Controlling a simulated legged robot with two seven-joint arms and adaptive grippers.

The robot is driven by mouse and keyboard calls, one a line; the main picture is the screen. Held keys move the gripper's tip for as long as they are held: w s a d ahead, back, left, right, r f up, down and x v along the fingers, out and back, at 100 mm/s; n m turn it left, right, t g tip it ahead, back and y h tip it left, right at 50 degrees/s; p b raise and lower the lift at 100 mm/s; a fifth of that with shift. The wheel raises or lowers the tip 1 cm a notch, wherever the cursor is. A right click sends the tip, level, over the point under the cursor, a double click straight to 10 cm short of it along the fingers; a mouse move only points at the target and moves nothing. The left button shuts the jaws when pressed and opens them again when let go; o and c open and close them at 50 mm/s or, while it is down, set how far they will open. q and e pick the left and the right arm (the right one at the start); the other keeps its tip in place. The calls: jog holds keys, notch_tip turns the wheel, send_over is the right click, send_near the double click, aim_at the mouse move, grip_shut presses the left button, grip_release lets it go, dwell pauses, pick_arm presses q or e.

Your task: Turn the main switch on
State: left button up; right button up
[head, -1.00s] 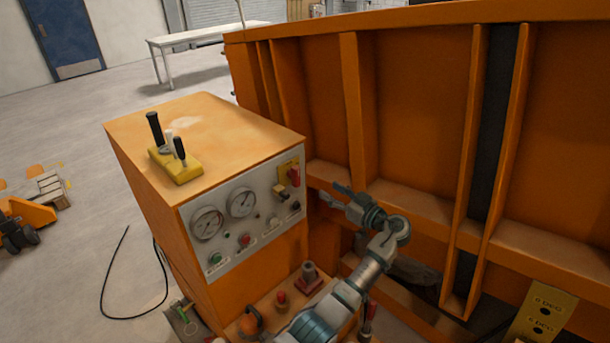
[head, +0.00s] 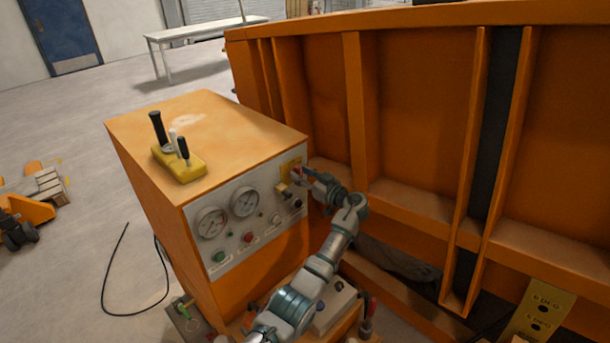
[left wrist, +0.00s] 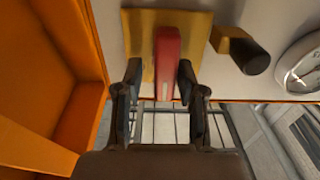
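The main switch, a red handle (left wrist: 167,55) on a yellow plate (left wrist: 140,38), is on the control panel; in the head view the plate (head: 291,164) is partly hidden by my left gripper (head: 300,178). In the left wrist view my left gripper (left wrist: 160,85) is open. Its two fingers stand on either side of the handle's lower end, with gaps showing, so it is not clamped on it. My right gripper is not in view.
The grey panel (head: 228,264) also bears gauges, buttons and a knob with a black end (left wrist: 250,58) beside the yellow plate. The orange sandbed wall (head: 410,120) rises close on the right. Levers on a yellow block (head: 180,165) stand on the cabinet top.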

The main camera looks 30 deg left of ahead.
pick_arm(q)
jog(key=shift+s+a, duration=0.15)
jog(key=shift+a, duration=0.4)
jog(key=c, duration=0.4)
jog(key=shift+s+a+r, duration=0.15)
jog(key=shift+s+a, duration=0.05)
jog(key=shift+s, duration=0.05)
grip_shut()
jog(key=shift+c, duration=0.2)
grip_release()
jog(key=shift+w, duration=0.1)
jog(key=shift+w+d, duration=0.1)
jog(key=shift+d, duration=0.1)
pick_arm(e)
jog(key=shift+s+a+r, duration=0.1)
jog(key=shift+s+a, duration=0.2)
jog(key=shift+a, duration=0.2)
